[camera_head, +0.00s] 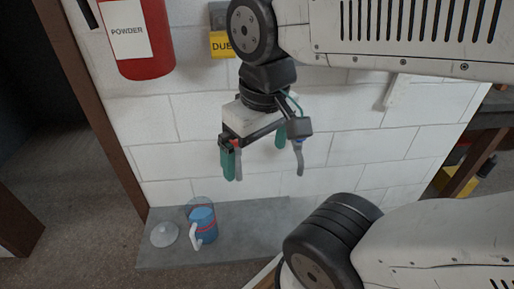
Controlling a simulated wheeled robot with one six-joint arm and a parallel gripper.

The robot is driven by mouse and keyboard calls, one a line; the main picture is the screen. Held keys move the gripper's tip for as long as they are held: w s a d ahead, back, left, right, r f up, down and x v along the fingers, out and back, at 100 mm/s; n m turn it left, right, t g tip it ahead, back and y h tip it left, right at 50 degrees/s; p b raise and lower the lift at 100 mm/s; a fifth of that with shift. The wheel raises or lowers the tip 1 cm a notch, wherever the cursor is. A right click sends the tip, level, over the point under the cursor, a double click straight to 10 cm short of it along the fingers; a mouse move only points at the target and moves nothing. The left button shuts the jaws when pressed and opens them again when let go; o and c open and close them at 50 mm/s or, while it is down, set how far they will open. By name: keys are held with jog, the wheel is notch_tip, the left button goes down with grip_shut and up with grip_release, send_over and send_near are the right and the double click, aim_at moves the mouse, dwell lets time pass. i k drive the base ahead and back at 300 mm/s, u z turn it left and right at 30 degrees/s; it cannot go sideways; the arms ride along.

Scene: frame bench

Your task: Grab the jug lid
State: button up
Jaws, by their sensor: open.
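The jug lid (164,234) is a pale, translucent round dome. It lies on the left part of a low grey slab (245,244). The jug (208,225) stands just to its right, with blue contents, a red band and a white handle. The upper part of the jug looks clear. My gripper (264,172) hangs above and to the right of the lid and jug, pointing down. Its fingers are apart with nothing between them. It touches neither the lid nor the jug.
A white block wall (180,123) stands behind the slab. A red powder extinguisher (145,45) and a yellow label (221,44) are on it. A brown wooden post (92,100) rises at left. My arm covers the right side. Dark floor lies at left.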

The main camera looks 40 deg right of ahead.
aim_at(165, 235)
jog(key=u, duration=1)
jog(key=k, duration=1.25)
jog(key=u, duration=1.35)
jog(key=i, duration=2.3)
jog(key=z, duration=1.5)
jog(key=i, duration=1.05)
jog(key=z, duration=1)
